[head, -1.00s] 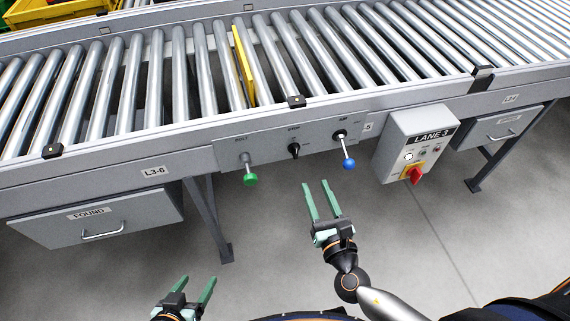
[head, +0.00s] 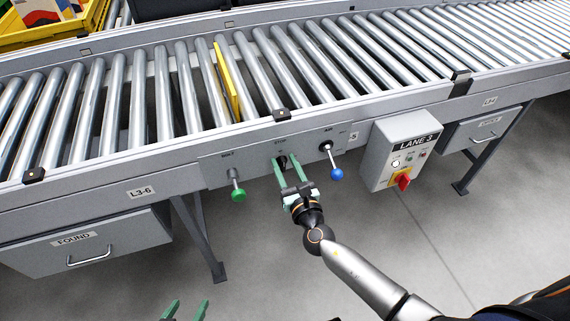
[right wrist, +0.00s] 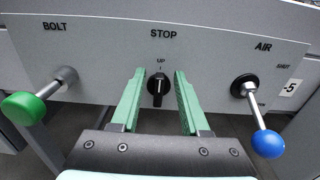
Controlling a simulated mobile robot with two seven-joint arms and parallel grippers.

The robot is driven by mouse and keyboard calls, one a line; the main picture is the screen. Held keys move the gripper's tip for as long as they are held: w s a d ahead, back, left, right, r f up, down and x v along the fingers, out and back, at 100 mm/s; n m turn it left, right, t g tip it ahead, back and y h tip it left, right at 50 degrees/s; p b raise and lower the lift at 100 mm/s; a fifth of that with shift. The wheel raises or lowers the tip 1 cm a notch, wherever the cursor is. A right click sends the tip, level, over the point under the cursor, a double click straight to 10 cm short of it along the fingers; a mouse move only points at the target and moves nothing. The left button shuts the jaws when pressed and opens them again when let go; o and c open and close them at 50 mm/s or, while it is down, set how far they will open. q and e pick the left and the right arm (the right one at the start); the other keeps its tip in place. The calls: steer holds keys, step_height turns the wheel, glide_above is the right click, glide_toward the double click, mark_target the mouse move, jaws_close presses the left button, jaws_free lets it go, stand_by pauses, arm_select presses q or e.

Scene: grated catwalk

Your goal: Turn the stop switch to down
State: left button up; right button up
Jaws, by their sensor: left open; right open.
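The stop switch (right wrist: 158,88) is a small black rotary knob on the grey panel (right wrist: 215,45) under the word STOP. Its white mark points up, toward the UP label. In the head view the switch (head: 283,160) is partly hidden by my right gripper. My right gripper (right wrist: 158,75) is open, with one green finger on each side of the knob, and gaps show between fingers and knob. It also shows in the head view (head: 288,168) in front of the panel. My left gripper (head: 186,308) is open and empty at the bottom edge, far from the panel.
A green-tipped BOLT lever (right wrist: 30,105) is left of the switch. A blue-tipped AIR lever (right wrist: 265,142) is right of it. The LANE 3 box (head: 400,150) with a red knob juts out farther right. The roller conveyor (head: 300,75) runs above. Floor below is clear.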

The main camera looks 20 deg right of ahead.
steer(key=shift+w, duration=0.1)
steer(key=shift+c, duration=0.3)
steer(key=c, duration=0.6)
jaws_close()
steer(key=shift+f, duration=0.1)
